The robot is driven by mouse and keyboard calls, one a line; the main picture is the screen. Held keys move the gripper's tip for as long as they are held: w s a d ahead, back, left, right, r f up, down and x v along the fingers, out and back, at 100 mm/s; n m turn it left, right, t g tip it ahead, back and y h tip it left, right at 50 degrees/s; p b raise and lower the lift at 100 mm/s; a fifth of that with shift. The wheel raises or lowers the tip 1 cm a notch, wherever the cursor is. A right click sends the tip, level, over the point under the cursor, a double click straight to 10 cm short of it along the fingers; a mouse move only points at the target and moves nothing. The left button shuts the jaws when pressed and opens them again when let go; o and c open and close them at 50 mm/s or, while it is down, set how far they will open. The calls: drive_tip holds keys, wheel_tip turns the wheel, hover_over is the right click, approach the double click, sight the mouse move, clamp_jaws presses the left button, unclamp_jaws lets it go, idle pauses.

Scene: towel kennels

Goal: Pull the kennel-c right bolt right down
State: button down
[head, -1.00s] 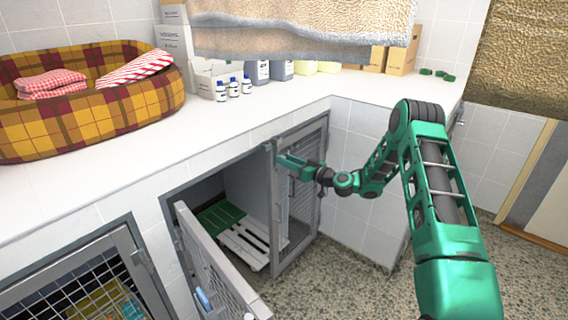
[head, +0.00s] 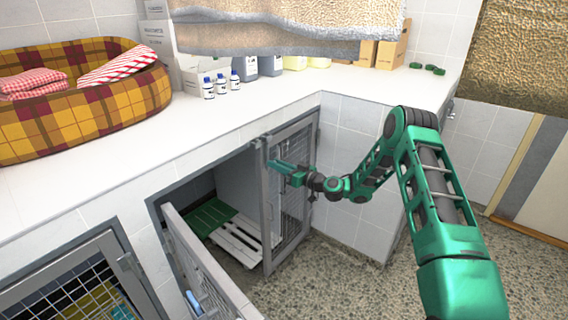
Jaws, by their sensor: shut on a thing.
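The kennel under the counter has two barred doors. Its left door (head: 203,266) stands swung out, and its right door (head: 294,183) is closer to the frame. My green gripper (head: 272,167) is at the upper left edge of the right door, shut at the door's edge upright. The bolt is small and mostly hidden by the gripper, so how far down it stands cannot be told.
Another barred kennel door (head: 80,285) is at the lower left. A plaid pet bed (head: 85,110), bottles and boxes stand on the white counter (head: 225,122). Towels hang above. Speckled floor is free at right.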

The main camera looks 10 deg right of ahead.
drive_tip(key=shift+d+f, duration=0.15)
drive_tip(key=shift+f, duration=0.1)
drive_tip(key=c, duration=1.8)
unclamp_jaws()
drive_tip(key=v, duration=1)
drive_tip(key=shift+s+d, duration=0.15)
drive_tip(key=shift+s, duration=0.05)
